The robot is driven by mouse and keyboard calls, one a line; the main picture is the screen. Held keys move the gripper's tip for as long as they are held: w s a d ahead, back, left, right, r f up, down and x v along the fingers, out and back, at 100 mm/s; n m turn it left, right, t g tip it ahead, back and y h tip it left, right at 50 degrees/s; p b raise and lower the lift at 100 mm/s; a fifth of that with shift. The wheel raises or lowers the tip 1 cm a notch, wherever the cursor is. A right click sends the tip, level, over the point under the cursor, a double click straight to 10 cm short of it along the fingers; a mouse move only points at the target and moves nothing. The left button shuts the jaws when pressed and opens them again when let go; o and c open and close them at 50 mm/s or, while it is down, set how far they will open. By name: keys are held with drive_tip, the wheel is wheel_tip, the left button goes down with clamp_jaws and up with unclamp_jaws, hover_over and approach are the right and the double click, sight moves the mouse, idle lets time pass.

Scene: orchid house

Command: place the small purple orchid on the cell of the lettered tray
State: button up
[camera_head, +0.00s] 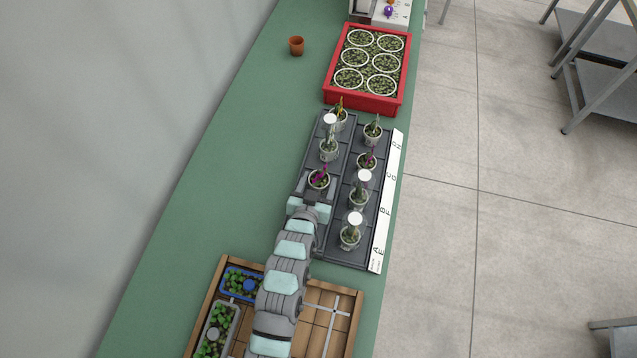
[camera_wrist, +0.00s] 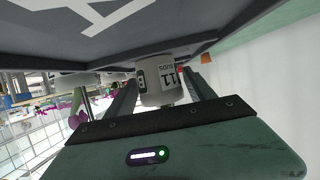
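The lettered tray (camera_head: 341,258) is dark grey, with two rows of cells and a white letter strip (camera_head: 388,200) along its right side. A small orchid with purple flowers (camera_head: 319,180) stands in a pale pot at the tray's left row. My gripper (camera_head: 318,187) is low over the tray, with its fingers on either side of this pot. In the wrist view the labelled pot (camera_wrist: 162,84) sits between the two dark fingers (camera_wrist: 160,88); I cannot tell whether they touch it. Another orchid with pinkish-purple flowers (camera_head: 367,160) stands in the right row.
Several other potted orchids fill nearby cells, some with white round tags (camera_head: 355,218). A red crate (camera_head: 362,103) stands beyond the tray. A small terracotta pot (camera_head: 296,46) is at the far left. A wooden tray (camera_head: 343,322) is at the near end. The green bench (camera_head: 230,150) is clear on the left.

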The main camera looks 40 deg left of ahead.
drive_tip(key=shift+o, duration=0.9)
drive_tip(key=shift+g+h, duration=0.3)
drive_tip(key=f, duration=0.2)
drive_tip(key=s+f, duration=0.1)
drive_tip(key=f, duration=0.1)
drive_tip(key=shift+d, duration=0.35)
drive_tip(key=shift+w+a+r, duration=0.1)
drive_tip(key=shift+a+r, duration=0.1)
drive_tip(key=shift+r, duration=0.75)
drive_tip(key=v, duration=0.5)
drive_tip(key=r+v, duration=0.1)
drive_tip(key=v, duration=0.5)
drive_tip(key=shift+w+a+p, duration=0.2)
drive_tip(key=shift+w+p, duration=0.05)
drive_tip(key=shift+p, duration=0.1)
drive_tip(key=shift+s+d+r, duration=0.3)
drive_tip(key=shift+r, duration=0.15)
